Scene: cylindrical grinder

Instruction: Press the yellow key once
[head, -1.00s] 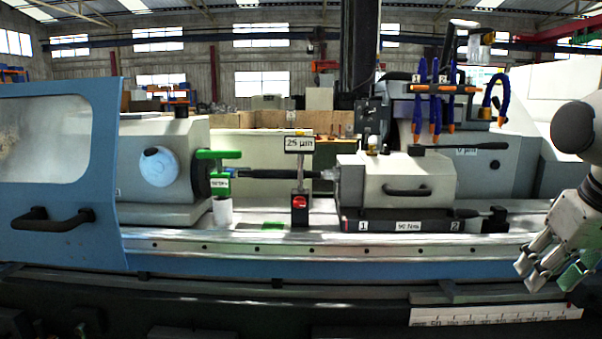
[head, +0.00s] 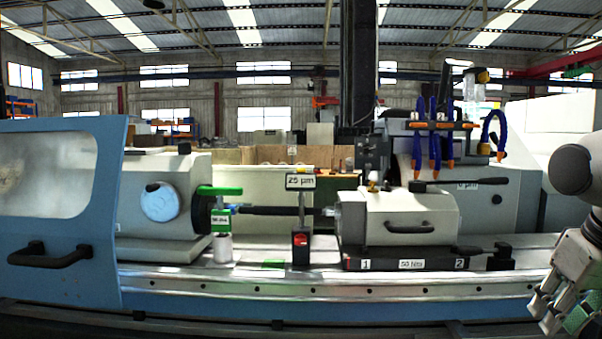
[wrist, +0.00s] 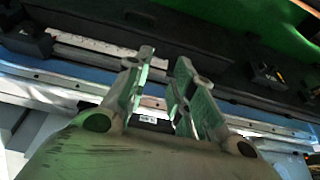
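I cannot make out a yellow key in any view. The cylindrical grinder fills the head view, with a grey-white headstock (head: 165,190) at the left and a tailstock (head: 400,216) right of centre. My gripper (head: 562,312) is at the lower right of the head view, in front of the machine bed and partly cut off by the frame. In the wrist view my gripper (wrist: 165,56) has its two fingers apart, with nothing between them. The fingers point over the blue edge of the bed and dark parts.
A 25 µm sign (head: 300,181) stands on a post above a small red-faced block (head: 300,239). A blue guard door (head: 108,215) with a dark handle covers the left end. Blue hoses (head: 433,127) stand behind the tailstock.

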